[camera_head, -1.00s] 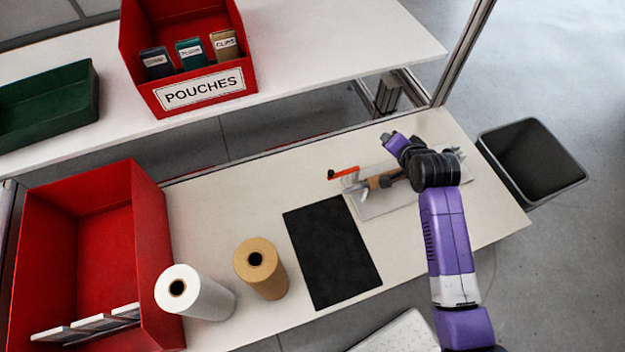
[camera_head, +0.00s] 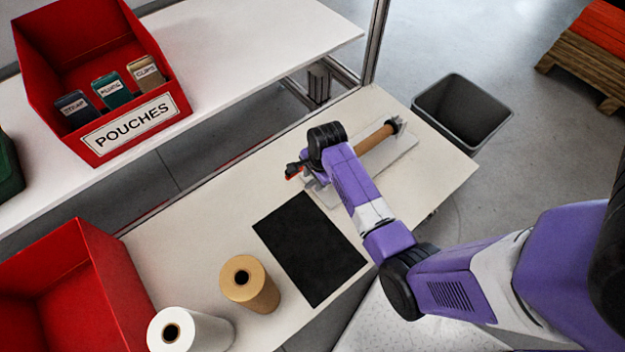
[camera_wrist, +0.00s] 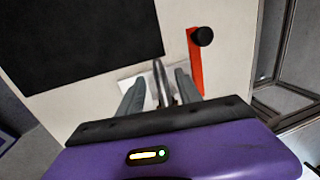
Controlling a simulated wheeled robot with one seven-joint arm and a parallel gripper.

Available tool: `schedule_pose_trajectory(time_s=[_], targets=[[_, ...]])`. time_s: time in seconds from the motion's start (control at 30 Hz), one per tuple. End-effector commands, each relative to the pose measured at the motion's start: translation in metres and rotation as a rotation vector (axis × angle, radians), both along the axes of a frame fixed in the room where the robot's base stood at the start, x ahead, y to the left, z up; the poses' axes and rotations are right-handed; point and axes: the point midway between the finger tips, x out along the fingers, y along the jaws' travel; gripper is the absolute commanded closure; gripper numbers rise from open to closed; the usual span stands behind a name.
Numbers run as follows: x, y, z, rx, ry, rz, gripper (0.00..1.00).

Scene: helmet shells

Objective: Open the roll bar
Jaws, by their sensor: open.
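The roll holder is a pale base plate (camera_head: 402,148) on the bench, with a brown roll (camera_head: 376,139) on a bar and a dark end knob (camera_head: 396,125). A red lever (camera_head: 293,171) is at its left end; in the wrist view this red lever (camera_wrist: 195,68) has a black knob (camera_wrist: 203,36). My gripper (camera_wrist: 158,88) is open, its two grey fingers on either side of a thin grey upright part (camera_wrist: 159,72). I cannot tell whether they touch it. The red lever is just right of the fingers. In the head view my arm hides the fingers and part of the holder.
A black mat (camera_head: 310,248) lies beside the holder. A brown roll (camera_head: 249,284) and a white roll (camera_head: 190,330) stand on the bench. A red bin (camera_head: 100,270) is at left, a POUCHES bin (camera_head: 60,40) on the back shelf, and a grey bin (camera_head: 465,115) beyond the bench end.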

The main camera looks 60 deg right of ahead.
Motion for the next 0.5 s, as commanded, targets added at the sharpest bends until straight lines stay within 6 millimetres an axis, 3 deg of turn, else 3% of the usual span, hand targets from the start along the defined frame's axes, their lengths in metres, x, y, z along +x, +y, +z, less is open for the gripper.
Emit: schedule_pose_trajectory(time_s=[0.17, 0.43, 0.5], targets=[[0.0027, -0.0010, -0.0123, 0.000, -0.001, 0.000, 0.59], [0.0029, -0.0012, -0.0136, -0.001, -0.002, 0.000, 0.59], [0.0029, -0.0012, -0.0136, -0.001, -0.002, 0.000, 0.70]])
